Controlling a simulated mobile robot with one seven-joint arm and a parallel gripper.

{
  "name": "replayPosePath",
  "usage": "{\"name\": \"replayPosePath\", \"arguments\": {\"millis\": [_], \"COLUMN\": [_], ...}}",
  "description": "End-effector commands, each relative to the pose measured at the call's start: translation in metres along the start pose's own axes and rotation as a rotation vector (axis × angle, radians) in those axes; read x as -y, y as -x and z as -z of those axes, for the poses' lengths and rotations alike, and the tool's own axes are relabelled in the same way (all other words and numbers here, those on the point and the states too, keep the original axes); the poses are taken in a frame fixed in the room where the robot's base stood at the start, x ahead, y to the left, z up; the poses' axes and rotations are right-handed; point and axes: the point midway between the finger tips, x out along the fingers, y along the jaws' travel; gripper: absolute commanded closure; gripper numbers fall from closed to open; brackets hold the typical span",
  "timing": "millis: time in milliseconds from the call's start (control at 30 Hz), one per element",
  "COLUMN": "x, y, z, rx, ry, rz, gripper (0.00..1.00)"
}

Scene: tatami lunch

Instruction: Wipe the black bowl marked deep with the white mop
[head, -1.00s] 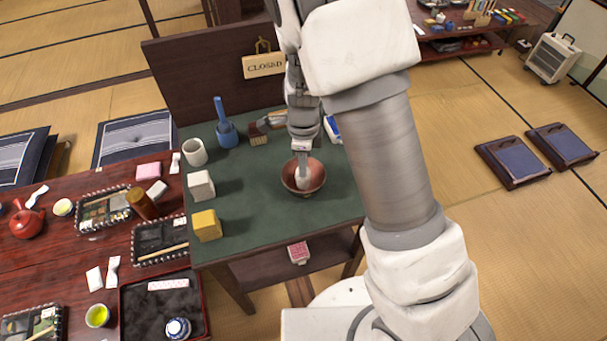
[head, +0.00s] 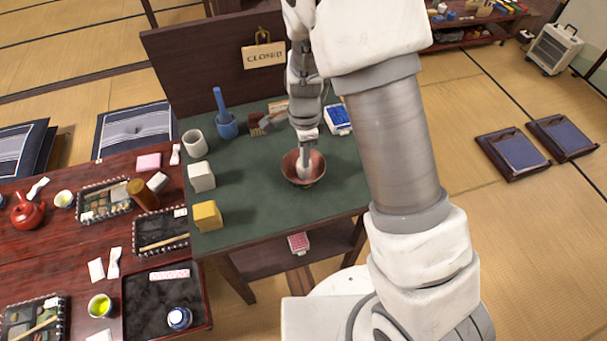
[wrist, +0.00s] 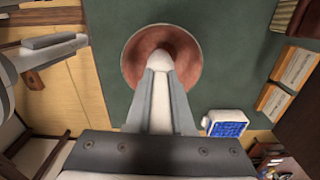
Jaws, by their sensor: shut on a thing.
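One bowl (head: 289,168) stands on the green-topped table, reddish brown inside with a darker outside. No "deep" mark is readable on it. It also shows in the wrist view (wrist: 190,62). My gripper (head: 304,143) points down over the bowl and is shut on a white thing, apparently the white mop (head: 304,170). The mop's rounded white end (wrist: 160,58) is inside the bowl. My fingers (wrist: 160,85) hide most of the rest of the mop. Whether its end touches the bowl's inner wall, I cannot tell.
A "closed" sign (head: 263,55) hangs behind.

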Motion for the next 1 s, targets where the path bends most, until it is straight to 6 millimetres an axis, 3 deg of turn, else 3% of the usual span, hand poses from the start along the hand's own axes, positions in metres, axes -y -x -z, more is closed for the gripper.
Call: {"name": "replayPosePath", "arguments": {"millis": [300, 500, 867, 1000], "x": [0.0028, 0.0031, 0.0027, 0.0027], "y": [-0.0020, -0.0014, -0.0009, 0.0004], "z": [0.0037, 0.0044, 0.0048, 0.0036], "rx": [0.000, 0.000, 0.000, 0.000], "ry": [0.443, 0.643, 0.667, 0.601], "rz": [0.002, 0.000, -0.001, -0.002], "gripper": [1.00, 1.00, 1.00, 1.00]}}
